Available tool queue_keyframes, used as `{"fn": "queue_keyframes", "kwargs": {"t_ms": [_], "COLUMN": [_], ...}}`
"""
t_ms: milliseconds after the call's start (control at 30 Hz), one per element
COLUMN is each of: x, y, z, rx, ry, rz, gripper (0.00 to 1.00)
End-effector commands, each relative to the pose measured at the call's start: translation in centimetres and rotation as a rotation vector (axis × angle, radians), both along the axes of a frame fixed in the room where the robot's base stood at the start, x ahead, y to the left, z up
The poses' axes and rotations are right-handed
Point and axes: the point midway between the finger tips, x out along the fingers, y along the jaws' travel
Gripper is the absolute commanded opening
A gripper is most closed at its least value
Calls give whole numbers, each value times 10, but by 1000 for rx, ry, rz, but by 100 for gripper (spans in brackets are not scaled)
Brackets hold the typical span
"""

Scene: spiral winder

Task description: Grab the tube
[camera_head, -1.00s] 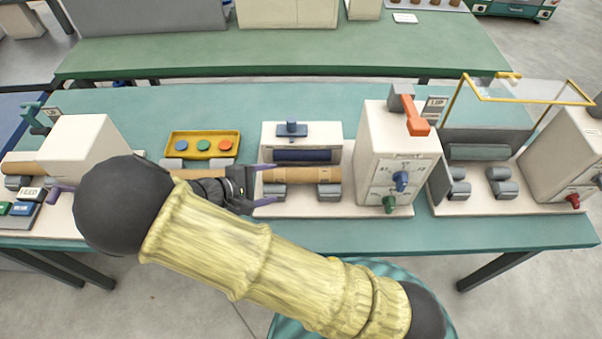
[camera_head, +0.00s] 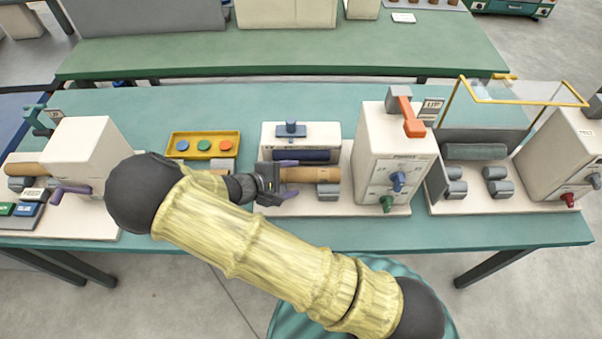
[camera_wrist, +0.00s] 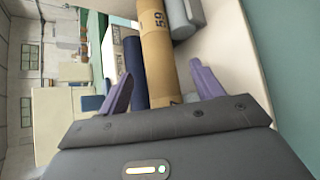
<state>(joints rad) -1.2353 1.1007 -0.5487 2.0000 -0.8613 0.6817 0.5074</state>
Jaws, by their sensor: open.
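The tan tube (camera_head: 310,174) lies across the middle machine in the head view, in front of a dark blue roller (camera_head: 302,156). My gripper (camera_head: 289,178) is at the tube's left part, its purple fingers pointing right. In the wrist view the tube (camera_wrist: 157,50), marked with dark print, runs away from me between the two open fingers (camera_wrist: 160,88). One finger is on each side of it. A gap shows between the tube and the right finger; whether the left finger touches anything cannot be told. My wrist hides the tube's left end in the head view.
A grey roller (camera_head: 329,191) supports the tube's front. The machine's white box (camera_head: 386,150) with an orange lever stands right of the tube. A yellow tray (camera_head: 204,156) with coloured buttons lies behind my forearm. The table's front strip is clear.

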Motion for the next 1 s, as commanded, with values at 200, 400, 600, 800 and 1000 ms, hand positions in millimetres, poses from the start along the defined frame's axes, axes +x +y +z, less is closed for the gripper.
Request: {"fn": "queue_keyframes", "kwargs": {"t_ms": [200,400,600,800,1000], "x": [17,20,19,19,19], "y": [-20,-24,-23,-23,-23], "z": [-15,-19,-19,-19,-19], "rx": [-3,0,0,0,0], "ry": [1,1,0,1,1], "rz": [-2,1,0,1,1], "gripper": [66,66,66,66,29]}}
